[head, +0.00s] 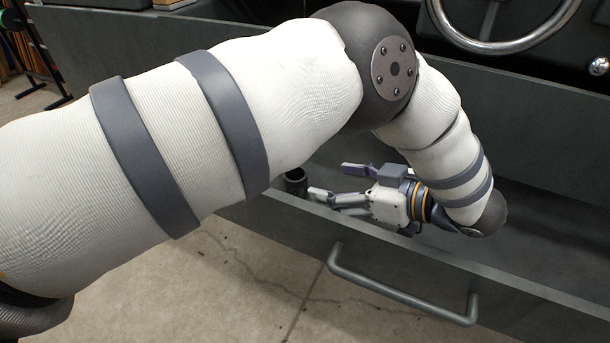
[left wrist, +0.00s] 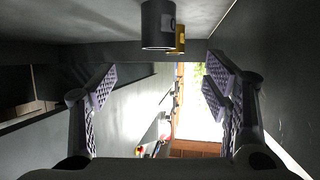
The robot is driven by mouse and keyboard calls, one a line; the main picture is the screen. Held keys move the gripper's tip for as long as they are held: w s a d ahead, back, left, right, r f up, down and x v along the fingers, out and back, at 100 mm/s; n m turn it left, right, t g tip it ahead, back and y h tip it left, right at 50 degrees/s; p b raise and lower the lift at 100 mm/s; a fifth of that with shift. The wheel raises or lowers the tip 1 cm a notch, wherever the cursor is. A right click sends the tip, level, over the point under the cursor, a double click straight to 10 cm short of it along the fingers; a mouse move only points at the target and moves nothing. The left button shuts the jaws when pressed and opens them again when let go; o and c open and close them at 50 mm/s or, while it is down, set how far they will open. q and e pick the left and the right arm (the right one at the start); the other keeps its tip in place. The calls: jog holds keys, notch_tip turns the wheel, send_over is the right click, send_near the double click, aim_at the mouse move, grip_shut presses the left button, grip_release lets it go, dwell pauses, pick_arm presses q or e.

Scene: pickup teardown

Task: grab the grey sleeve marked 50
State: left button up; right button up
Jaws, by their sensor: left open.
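A dark grey sleeve (head: 296,183), a short upright cylinder, stands in the grey drawer, left of my left gripper (head: 334,181). My left gripper is open, its fingers pointing left toward the sleeve, with a small gap between. In the left wrist view the sleeve (left wrist: 154,28) shows at the top centre, beyond the open fingertips, with a pale label on its side. The mark on the label is too small to read. In the head view my forearm hides part of the drawer around the sleeve. My right gripper does not show.
A yellow object (left wrist: 179,42) stands just behind the sleeve in the left wrist view. The drawer's front wall (head: 400,268) with its bar handle (head: 400,292) runs close below the gripper. A steering wheel (head: 500,40) is at the top right.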

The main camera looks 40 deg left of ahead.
aim_at(306, 180)
pick_arm(q)
jog(key=b+x, duration=0.1)
jog(key=x, duration=0.6)
jog(key=f+b+x, duration=0.1)
jog(key=x, duration=0.3)
jog(key=shift+b, duration=0.3)
grip_shut()
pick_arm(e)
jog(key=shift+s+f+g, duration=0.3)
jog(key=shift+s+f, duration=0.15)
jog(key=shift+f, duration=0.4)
